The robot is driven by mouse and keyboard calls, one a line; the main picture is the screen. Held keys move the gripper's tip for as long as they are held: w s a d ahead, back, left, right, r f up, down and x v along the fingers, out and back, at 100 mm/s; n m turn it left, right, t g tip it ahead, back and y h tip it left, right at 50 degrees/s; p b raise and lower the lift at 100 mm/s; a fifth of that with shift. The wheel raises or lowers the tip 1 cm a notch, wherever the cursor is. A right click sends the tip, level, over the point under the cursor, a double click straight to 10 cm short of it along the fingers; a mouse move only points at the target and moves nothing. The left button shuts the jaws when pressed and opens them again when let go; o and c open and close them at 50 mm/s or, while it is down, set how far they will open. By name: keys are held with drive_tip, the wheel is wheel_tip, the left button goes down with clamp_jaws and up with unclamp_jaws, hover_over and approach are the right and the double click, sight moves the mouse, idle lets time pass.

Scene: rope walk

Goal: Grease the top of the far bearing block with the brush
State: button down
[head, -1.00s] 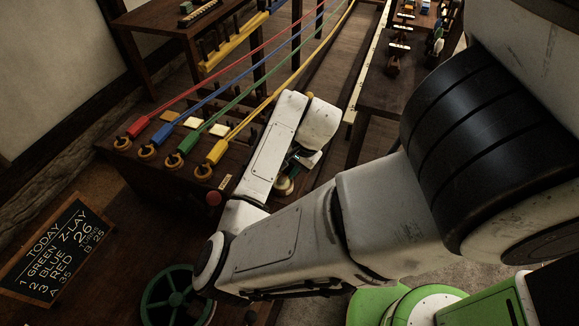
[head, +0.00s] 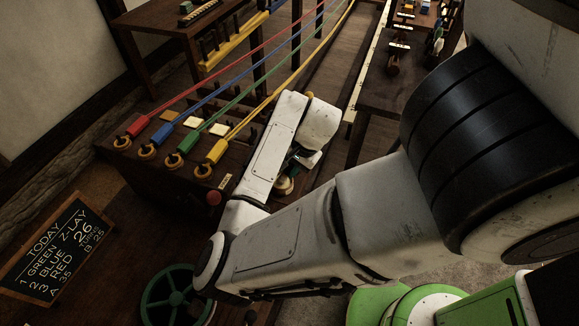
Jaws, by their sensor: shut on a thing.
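My gripper (head: 304,158) is partly in view below the end of my arm, beside the right end of the dark wooden bench (head: 185,185). It is shut on the brush, which is mostly hidden by my wrist and hard to make out. A small pale round thing (head: 284,185) shows just under the gripper; I cannot tell what it is or whether they touch. I cannot pick out the far bearing block for certain; my arm covers part of the bench.
Red (head: 134,126), blue (head: 158,136), green (head: 184,146) and yellow (head: 214,153) rope ends sit on hooks along the bench, ropes running up and right. A red knob (head: 213,198), green wheel (head: 176,297) and chalkboard (head: 57,246) are near. A side table (head: 385,100) stands right.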

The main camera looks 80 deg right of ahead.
wheel_tip(320, 180, up, 5)
drive_tip(key=p, duration=0.4)
drive_tip(key=shift+p, duration=0.3)
drive_tip(key=shift+r, duration=0.95)
